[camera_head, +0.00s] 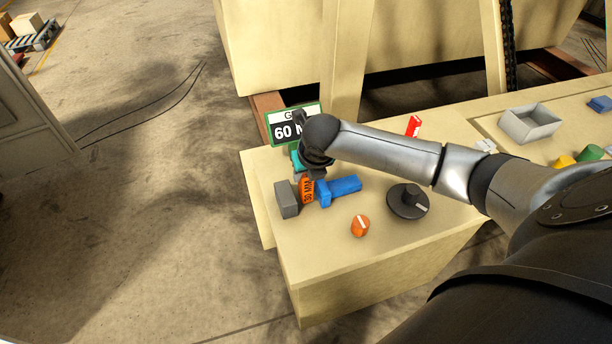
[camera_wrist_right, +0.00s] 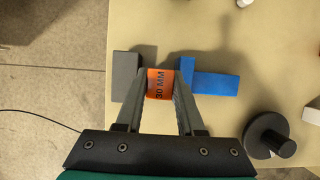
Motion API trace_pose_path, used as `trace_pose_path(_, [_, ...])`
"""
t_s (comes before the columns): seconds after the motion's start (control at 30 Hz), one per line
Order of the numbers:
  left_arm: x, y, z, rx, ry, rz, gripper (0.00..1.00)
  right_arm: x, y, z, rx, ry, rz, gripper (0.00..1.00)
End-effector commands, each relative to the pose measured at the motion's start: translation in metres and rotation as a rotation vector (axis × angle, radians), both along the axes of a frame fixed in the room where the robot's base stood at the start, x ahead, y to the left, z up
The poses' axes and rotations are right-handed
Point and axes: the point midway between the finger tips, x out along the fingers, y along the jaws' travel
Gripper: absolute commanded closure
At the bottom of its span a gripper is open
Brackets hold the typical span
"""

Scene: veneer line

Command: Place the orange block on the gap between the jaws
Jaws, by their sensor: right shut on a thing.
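The orange block (camera_head: 307,190), marked with an MM label, is between the fingers of my right gripper (camera_head: 314,174). In the wrist view the fingers are shut on the orange block (camera_wrist_right: 160,83) from its left and right sides. The grey jaw (camera_head: 286,199) is left of the block and the blue jaw (camera_head: 338,189) is right of it. The wrist view shows the block between the grey jaw (camera_wrist_right: 126,72) and the blue jaw (camera_wrist_right: 212,82). I cannot tell whether it rests on the table or hangs just above. My left gripper is not in view.
A green-framed sign (camera_head: 286,131) reading 60 stands behind, partly hidden by my wrist. A grey tray (camera_head: 530,123) and coloured blocks lie farther right. The table's front edge is close.

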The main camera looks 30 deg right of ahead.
Motion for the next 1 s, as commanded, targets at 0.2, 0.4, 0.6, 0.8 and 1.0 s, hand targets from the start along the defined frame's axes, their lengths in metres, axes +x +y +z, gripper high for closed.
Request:
trace_pose_path(0.2, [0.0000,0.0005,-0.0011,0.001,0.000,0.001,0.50,0.0009,-0.0003,-0.0072,-0.001,-0.004,0.000,1.00])
trace_pose_path(0.4, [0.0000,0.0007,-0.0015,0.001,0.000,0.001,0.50,0.0007,-0.0003,-0.0098,-0.001,-0.003,0.000,1.00])
trace_pose_path(0.6, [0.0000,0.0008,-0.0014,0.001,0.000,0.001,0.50,0.0001,-0.0001,-0.0106,0.000,-0.001,0.000,0.43])
trace_pose_path(0.8, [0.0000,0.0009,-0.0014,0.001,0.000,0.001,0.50,0.0001,-0.0001,-0.0104,0.000,-0.001,0.000,0.33])
trace_pose_path(1.0, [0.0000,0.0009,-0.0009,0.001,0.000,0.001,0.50,0.0003,-0.0001,-0.0070,0.000,-0.002,0.000,0.33])
